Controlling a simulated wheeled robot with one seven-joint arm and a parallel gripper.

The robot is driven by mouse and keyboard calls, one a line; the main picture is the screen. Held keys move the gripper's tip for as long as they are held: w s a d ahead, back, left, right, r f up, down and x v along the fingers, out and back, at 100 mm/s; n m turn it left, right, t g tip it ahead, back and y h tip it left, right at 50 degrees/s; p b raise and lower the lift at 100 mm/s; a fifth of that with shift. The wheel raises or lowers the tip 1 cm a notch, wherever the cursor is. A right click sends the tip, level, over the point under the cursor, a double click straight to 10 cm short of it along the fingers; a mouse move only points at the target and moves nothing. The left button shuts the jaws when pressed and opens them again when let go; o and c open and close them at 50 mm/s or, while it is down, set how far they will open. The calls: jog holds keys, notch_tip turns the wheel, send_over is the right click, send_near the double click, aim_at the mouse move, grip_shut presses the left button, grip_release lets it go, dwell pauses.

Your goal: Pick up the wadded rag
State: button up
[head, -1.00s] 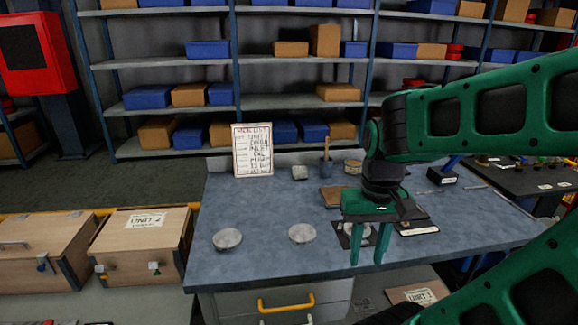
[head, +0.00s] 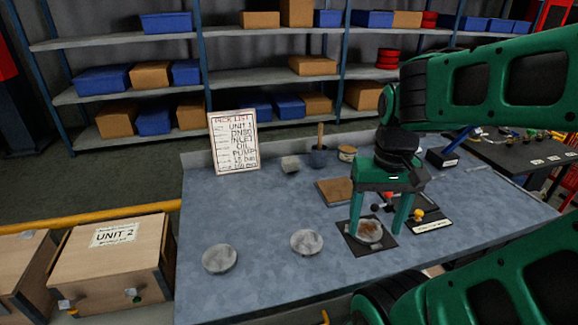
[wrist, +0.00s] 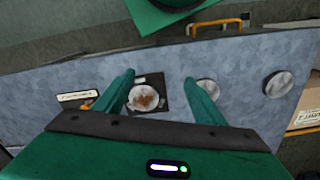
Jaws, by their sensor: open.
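A pale, round, crumpled-looking thing with brown stains (head: 369,231) lies on a dark square mat (head: 354,244) near the front of the bench. It looks most like the wadded rag, though I cannot be sure. In the wrist view the stained thing (wrist: 146,98) shows between my fingers, nearer the left one. My gripper (head: 376,234) is open and empty, pointing down over the mat. It also shows in the wrist view (wrist: 159,78). In the head view my fingers stand to either side of the stained thing; their height above it is hard to tell.
Two grey discs (head: 220,258) (head: 306,242) lie on the blue-grey bench (head: 262,208), left of the mat. The left front is mostly clear.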

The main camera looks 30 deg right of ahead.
jog(key=w+d+r+m, duration=0.2)
jog(key=w+d+r, duration=0.1)
jog(key=w, duration=0.5)
jog(key=m, duration=1.3)
send_over(290, 159)
notch_tip(290, 159, down, 5)
notch_tip(290, 159, down, 10)
jog(key=shift+s+f, duration=0.1)
jog(key=c, duration=1.1)
